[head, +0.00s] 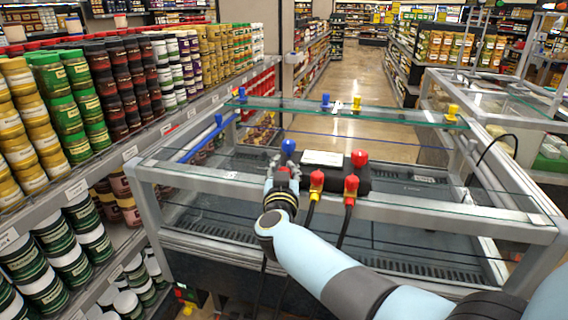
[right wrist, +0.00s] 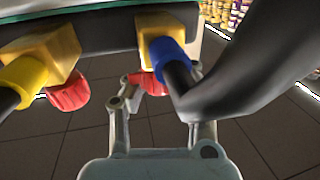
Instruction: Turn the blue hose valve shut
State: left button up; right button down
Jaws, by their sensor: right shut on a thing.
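The blue hose valve is a yellow block (right wrist: 160,24) with a blue collar (right wrist: 172,58) on a black hose and a red knob (right wrist: 150,84), in the right wrist view. My right gripper (right wrist: 156,88) is shut on this red knob, with a finger on each side; the blue collar and hose partly cover the grip. In the head view my right gripper (head: 283,172) is at the left end of the black pump unit (head: 378,178), just below a blue part (head: 288,147). There the gripper hides most of the valve, so the knob's angle is unclear. My left gripper is not in view.
A yellow-collared valve (right wrist: 50,58) with its own red knob (right wrist: 69,96) sits close beside the gripper. Hoses with yellow (head: 316,182) and red (head: 350,186) ends hang to its right. A metal-framed glass case (head: 430,209) surrounds the unit; shelves of jars (head: 75,240) stand left.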

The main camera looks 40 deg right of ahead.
jog(key=shift+s+f, duration=0.1)
jog(key=shift+f, duration=0.1)
jog(key=c, duration=1)
grip_release()
jog(key=shift+r, duration=0.15)
jog(key=shift+c, duration=0.2)
jog(key=shift+a, duration=0.1)
jog(key=v, duration=0.7)
jog(key=shift+s, duration=0.2)
jog(key=shift+a, duration=0.1)
